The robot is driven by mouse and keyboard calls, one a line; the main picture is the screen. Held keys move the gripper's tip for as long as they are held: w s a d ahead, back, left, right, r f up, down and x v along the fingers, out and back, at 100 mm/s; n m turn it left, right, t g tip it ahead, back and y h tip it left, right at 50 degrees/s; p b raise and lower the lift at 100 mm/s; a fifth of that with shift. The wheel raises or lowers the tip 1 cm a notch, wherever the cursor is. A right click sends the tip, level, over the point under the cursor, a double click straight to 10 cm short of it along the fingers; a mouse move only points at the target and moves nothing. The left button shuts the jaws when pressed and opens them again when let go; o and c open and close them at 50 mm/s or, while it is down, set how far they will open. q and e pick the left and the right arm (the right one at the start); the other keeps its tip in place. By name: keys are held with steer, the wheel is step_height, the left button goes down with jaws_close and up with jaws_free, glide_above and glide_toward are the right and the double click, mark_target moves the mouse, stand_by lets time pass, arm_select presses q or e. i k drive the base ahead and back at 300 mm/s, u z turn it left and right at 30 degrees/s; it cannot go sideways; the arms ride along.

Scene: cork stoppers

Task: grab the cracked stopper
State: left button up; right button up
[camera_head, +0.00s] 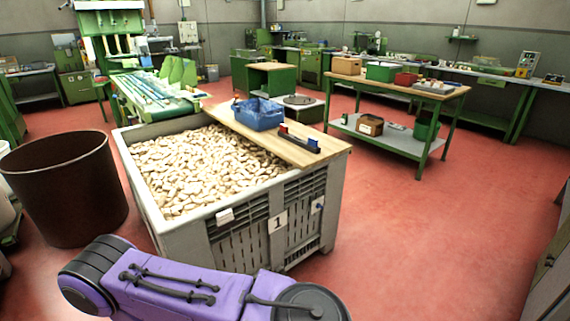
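A large grey slatted crate (185,245) stands in front of me, filled with a heap of pale stoppers (205,165). At this size I cannot tell a cracked stopper from the others. A wooden board (228,118) lies across the crate's right side. On it are a blue basket (258,117) and a small dark rack (299,140) with red and blue parts. I cannot see clearly into the basket. A purple arm link of mine crosses the bottom of the view, below the crate. Neither gripper is in view.
A dark brown bin (65,190) stands left of the crate. A green conveyor (155,97) reaches the crate's back. A workbench (400,90) with boxes stands behind at the right. The red floor (430,240) right of the crate is clear.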

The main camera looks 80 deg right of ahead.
mark_target(209, 198)
steer(key=z, duration=2.1)
